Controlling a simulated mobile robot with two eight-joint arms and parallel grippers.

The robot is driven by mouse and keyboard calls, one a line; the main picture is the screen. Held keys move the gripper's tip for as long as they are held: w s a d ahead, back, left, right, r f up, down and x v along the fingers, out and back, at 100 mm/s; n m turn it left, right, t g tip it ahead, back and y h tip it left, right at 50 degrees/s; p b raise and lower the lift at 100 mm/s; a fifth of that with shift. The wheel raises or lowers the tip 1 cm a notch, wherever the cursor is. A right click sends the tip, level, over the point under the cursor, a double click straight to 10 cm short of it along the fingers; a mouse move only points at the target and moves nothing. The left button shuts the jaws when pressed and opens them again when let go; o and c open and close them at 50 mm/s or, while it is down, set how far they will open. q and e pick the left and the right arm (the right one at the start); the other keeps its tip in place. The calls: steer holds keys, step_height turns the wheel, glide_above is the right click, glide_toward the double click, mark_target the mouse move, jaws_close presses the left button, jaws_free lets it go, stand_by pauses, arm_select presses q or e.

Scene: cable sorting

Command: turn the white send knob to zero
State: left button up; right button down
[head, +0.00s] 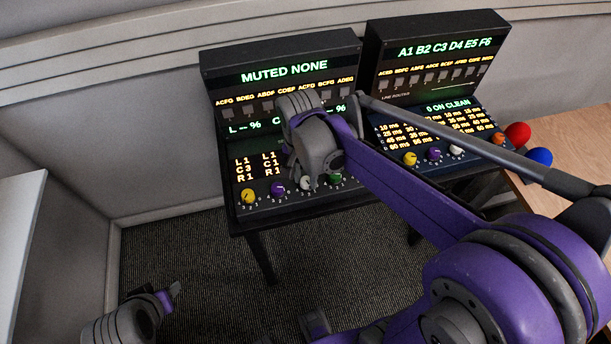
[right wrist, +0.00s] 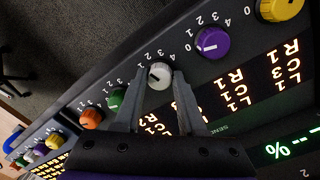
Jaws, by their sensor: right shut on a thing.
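The white send knob (right wrist: 160,72) sits on the front panel of the left console, between the purple knob (right wrist: 210,42) and the green knob (right wrist: 117,98). My right gripper (right wrist: 159,88) is shut on it, with one finger on each side. The pointer setting is too small to read surely. In the head view my right gripper (head: 312,165) hangs over the left console's panel, and only a little of the white knob (head: 305,183) shows beneath it. My left gripper (head: 172,292) is low at the left over the floor, away from the consoles; its jaws are unclear.
The left console's screen (head: 284,72) reads "MUTED NONE". The right console (head: 440,50) has its own yellow, purple and white knobs. A red ball-like thing (head: 518,134) and a blue one (head: 539,157) are at the right by a wooden surface. Dark carpet lies open in front.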

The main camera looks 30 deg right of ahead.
mark_target(304, 182)
steer(key=n, duration=0.5)
steer(key=shift+n, duration=0.3)
steer(key=n, duration=0.5)
steer(key=shift+s+n, duration=0.1)
steer(key=shift+n, duration=0.2)
steer(key=shift+c, duration=2.4)
jaws_free()
step_height(304, 182, up, 11)
steer(key=shift+a, duration=0.25)
